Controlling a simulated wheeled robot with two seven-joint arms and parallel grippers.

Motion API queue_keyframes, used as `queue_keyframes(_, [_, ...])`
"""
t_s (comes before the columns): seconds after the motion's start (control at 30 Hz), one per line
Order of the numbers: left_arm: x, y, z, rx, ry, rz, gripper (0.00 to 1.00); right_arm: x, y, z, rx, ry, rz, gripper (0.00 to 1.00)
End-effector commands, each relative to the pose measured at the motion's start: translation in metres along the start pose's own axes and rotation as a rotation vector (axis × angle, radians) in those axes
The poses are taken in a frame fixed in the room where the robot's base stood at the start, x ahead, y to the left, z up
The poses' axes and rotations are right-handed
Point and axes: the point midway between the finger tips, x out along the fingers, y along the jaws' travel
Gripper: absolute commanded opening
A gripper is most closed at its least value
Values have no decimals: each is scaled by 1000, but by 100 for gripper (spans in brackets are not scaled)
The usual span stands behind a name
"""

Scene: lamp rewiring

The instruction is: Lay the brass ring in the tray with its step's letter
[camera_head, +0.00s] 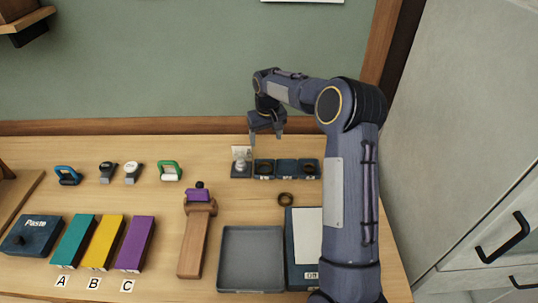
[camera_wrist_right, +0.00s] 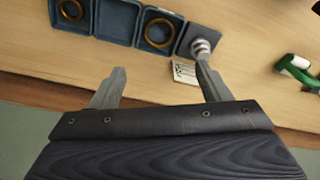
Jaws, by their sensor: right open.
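A dark brass ring (camera_head: 285,199) lies flat on the bench, in front of a row of three small dark trays (camera_head: 286,169). The left tray holds a ring (camera_head: 264,168) and the right tray holds another (camera_head: 309,169); the middle tray looks empty. The wrist view shows the ringed trays from the other side, with brass rings (camera_wrist_right: 160,32) in two of them and an empty tray (camera_wrist_right: 118,20) between. The tray labels are too small to read. My right gripper (camera_head: 266,138) is open and empty, above and behind the row; its spread fingers (camera_wrist_right: 160,73) show in the wrist view.
A silver lamp part on a base (camera_head: 240,168) stands left of the row, with a white card behind it. A grey empty tray (camera_head: 251,258) and a dark board with white sheet (camera_head: 306,235) lie in front. A wooden stand (camera_head: 195,245), coloured blocks and several clips are left.

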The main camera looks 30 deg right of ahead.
Motion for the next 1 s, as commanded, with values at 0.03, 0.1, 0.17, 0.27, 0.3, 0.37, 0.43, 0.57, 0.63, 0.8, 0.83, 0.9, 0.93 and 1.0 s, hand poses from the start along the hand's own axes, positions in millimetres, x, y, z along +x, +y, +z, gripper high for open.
queue_keyframes(0.03, [0,0,0,0,0,0,36,-10,-1,2,-1,8,-4,70])
queue_keyframes(0.1, [0,0,0,0,0,0,36,-27,-4,11,-4,22,-16,70])
queue_keyframes(0.17, [0,0,0,0,0,0,36,-47,-8,24,-6,40,-32,70])
queue_keyframes(0.27, [0,0,0,0,0,0,36,-86,-18,58,-11,78,-70,70])
queue_keyframes(0.3, [0,0,0,0,0,0,36,-101,-22,75,-12,93,-87,70])
queue_keyframes(0.37, [0,0,0,0,0,0,36,-120,-29,100,-12,119,-114,70])
queue_keyframes(0.43, [0,0,0,0,0,0,36,-138,-37,133,-11,145,-146,70])
queue_keyframes(0.57, [0,0,0,0,0,0,36,-160,-53,196,-7,196,-208,70])
queue_keyframes(0.63, [0,0,0,0,0,0,36,-165,-62,231,-5,223,-242,70])
queue_keyframes(0.8, [0,0,0,0,0,0,36,-159,-85,307,5,279,-324,70])
queue_keyframes(0.83, [0,0,0,0,0,0,36,-156,-88,317,7,288,-336,70])
queue_keyframes(0.9, [0,0,0,0,0,0,36,-150,-96,338,10,302,-362,70])
queue_keyframes(0.93, [0,0,0,0,0,0,36,-147,-98,345,10,307,-370,70])
queue_keyframes(1.0, [0,0,0,0,0,0,36,-141,-104,357,14,317,-386,70])
